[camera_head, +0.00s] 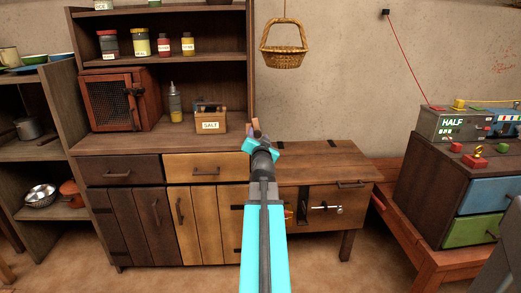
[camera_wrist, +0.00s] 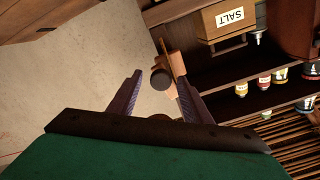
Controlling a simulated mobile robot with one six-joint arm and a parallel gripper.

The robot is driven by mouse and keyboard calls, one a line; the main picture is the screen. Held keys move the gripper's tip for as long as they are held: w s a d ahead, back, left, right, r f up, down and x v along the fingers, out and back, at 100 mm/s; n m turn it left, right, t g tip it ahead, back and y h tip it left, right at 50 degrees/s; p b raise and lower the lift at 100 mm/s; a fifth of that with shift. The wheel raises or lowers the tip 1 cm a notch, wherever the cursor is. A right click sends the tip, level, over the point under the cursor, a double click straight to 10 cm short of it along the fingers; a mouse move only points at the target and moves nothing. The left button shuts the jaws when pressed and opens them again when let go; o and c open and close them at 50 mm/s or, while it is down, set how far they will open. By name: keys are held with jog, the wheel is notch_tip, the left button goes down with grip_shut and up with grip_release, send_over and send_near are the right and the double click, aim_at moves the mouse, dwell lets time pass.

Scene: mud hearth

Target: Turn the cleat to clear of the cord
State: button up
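My gripper (camera_head: 261,143) is raised in front of the right edge of the tall shelf unit, pointing away from the head camera. In the wrist view my gripper (camera_wrist: 160,77) has its two fingers spread apart with nothing held between them. A small wooden piece with a dark round end (camera_wrist: 160,80), which looks like the cleat, shows between and beyond the fingertips. In the head view the wooden piece (camera_head: 257,126) shows just above my gripper, partly hidden by it. I cannot tell whether a finger touches it. No cord is clear on it.
A wicker basket (camera_head: 284,58) hangs on a thin cord (camera_head: 284,9) above right of my gripper. The salt box (camera_head: 210,121) stands on the counter close to the left. A low wooden cabinet (camera_head: 318,162) is below right. A red line (camera_head: 408,55) runs down the wall at right.

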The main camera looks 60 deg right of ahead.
aim_at(258, 136)
jog(key=v, duration=0.4)
jog(key=shift+f+b, duration=0.15)
jog(key=shift+b, duration=0.5)
jog(key=shift+a+b, duration=0.1)
jog(key=shift+b, duration=0.2)
jog(key=shift+s+a+b, duration=0.25)
jog(key=shift+a+b, duration=0.1)
jog(key=shift+b, duration=0.8)
jog(key=b+v, duration=0.2)
jog(key=b, duration=0.3)
jog(key=shift+d, duration=0.1)
jog(key=b+v, duration=0.2)
jog(key=b, duration=0.3)
jog(key=shift+s+b, duration=0.1)
jog(key=shift+b, duration=0.3)
jog(key=shift+b+v, duration=1.45)
jog(key=shift+b, duration=0.7)
jog(key=shift+r, duration=0.25)
